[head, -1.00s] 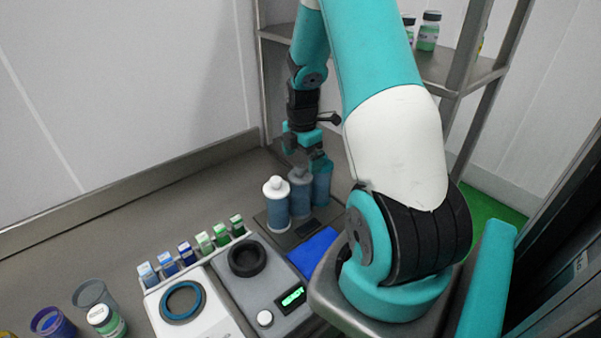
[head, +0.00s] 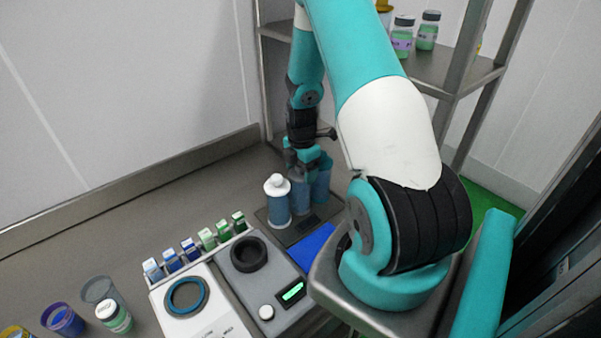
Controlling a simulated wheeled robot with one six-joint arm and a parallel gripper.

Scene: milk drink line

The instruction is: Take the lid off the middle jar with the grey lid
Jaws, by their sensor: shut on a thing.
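Three blue-bodied jars stand close together on a dark mat (head: 303,236). The left jar (head: 278,206) has a white lid. The middle jar (head: 301,200) is partly hidden by my gripper, and its grey lid is mostly covered by the jaws. The right jar (head: 321,186) has a teal top, partly hidden behind my gripper. My gripper (head: 302,172) points down over the middle jar and is shut on its grey lid. The lid appears still on the jar; I cannot see a gap.
A blue mat (head: 313,246) lies in front of the jars. Two devices, one with a black ring (head: 248,254) and one with a blue ring (head: 186,296), stand nearer, beside a row of small boxes (head: 190,249). A shelf post (head: 258,90) rises behind.

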